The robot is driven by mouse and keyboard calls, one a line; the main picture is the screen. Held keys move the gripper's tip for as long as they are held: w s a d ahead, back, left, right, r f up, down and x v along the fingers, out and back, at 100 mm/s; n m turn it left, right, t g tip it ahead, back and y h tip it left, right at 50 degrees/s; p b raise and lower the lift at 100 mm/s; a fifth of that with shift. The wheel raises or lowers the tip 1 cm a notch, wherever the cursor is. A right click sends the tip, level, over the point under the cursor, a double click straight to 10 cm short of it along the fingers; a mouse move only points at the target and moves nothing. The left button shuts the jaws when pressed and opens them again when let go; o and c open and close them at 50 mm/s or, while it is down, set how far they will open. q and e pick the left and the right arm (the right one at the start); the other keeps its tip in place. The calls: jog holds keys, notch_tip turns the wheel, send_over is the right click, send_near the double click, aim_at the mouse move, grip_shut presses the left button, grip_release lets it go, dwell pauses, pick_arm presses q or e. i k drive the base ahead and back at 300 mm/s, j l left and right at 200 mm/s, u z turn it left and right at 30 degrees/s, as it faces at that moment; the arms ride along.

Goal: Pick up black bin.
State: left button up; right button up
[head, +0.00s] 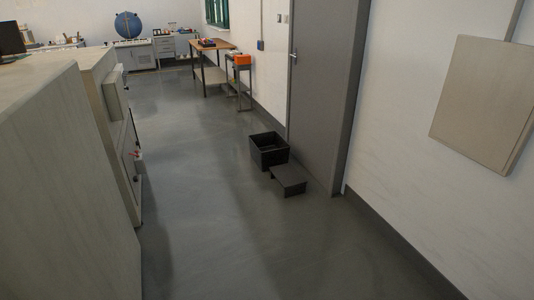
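The black bin (269,158) stands on the grey floor in the head view, near the middle of the picture. It is an open-topped rectangular box, upright, close to the grey door on the right. I see only dark inside it and cannot tell whether it holds anything. A low black step stool (288,187) is right in front of it, partly covering its lower right side. Neither of my grippers shows in this view.
A grey door (323,100) and white wall line the right, with a wall panel (485,100). Tall beige cabinets (60,170) line the left. Clear floor (200,230) lies between. A wooden table (211,47) and a small stand with an orange box (241,62) are farther back.

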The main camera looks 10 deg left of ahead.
aim_at(268, 149)
jog(key=i+u, duration=0.2)
jog(key=i, duration=0.35)
jog(key=i+l+u, duration=0.2)
jog(key=i, duration=0.3)
jog(key=i+j+u, duration=0.15)
jog(key=i+u, duration=0.15)
jog(key=i, duration=0.65)
jog(key=i+u, duration=0.35)
jog(key=i, duration=0.6)
